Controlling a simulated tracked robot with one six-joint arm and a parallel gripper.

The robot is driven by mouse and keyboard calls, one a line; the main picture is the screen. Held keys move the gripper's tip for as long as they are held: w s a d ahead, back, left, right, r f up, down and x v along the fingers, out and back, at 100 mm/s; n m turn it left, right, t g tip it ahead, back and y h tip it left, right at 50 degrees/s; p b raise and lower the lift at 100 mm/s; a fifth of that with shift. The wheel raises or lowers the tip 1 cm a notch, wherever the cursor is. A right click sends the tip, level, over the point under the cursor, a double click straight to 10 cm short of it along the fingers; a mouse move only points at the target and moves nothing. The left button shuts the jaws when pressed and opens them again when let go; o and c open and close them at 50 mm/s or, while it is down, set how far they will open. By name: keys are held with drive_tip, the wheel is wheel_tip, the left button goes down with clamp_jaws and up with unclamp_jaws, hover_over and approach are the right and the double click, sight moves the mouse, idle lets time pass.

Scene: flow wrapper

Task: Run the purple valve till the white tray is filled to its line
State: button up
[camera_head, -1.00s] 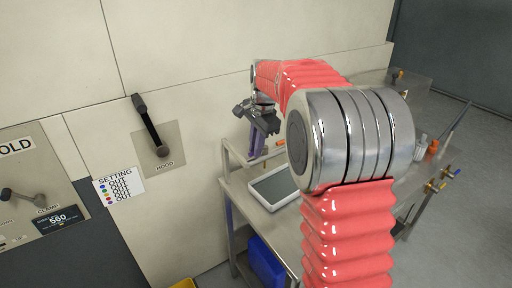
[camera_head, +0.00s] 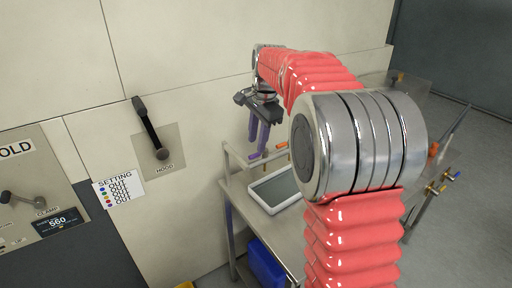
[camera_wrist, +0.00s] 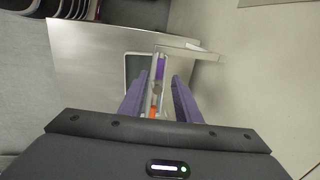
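My gripper (camera_head: 259,141) hangs over the back-left of the steel cart, its two purple fingers pointing down. In the wrist view the fingers (camera_wrist: 159,104) stand apart with a gap between them. A purple part (camera_wrist: 160,67), apparently the purple valve's handle, shows beyond the fingertips, in line with the gap. An orange part (camera_wrist: 153,112) shows between the fingers. No contact is visible. The white tray (camera_head: 296,203) lies on the cart top, with a grey inside; it also shows in the wrist view (camera_wrist: 126,73). Its fill line and level cannot be made out.
The steel cart (camera_head: 290,228) has a raised rail at its back and a blue bin (camera_head: 265,262) below. A wall lever marked HOOD (camera_head: 152,130) and a setting card (camera_head: 118,188) are to the left. More valve handles (camera_head: 440,187) stand at the right.

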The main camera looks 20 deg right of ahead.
wheel_tip(320, 180, up, 9)
drive_tip(key=s, duration=0.1)
drive_tip(key=shift+s+d, duration=0.2)
drive_tip(key=shift+s, duration=0.2)
idle(0.3)
drive_tip(key=s+a+f+n, duration=0.1)
drive_tip(key=s+f+n, duration=0.3)
drive_tip(key=f+n, duration=0.3)
drive_tip(key=s+a+f+n+t, duration=0.1)
drive_tip(key=s+a+n, duration=0.3)
drive_tip(key=s, duration=0.9)
drive_tip(key=s+a+f+n+t, duration=0.2)
drive_tip(key=s+a, duration=0.5)
drive_tip(key=s, duration=0.6)
drive_tip(key=shift+f+n, duration=0.7)
drive_tip(key=shift+n, duration=0.6)
drive_tip(key=shift+a, duration=0.1)
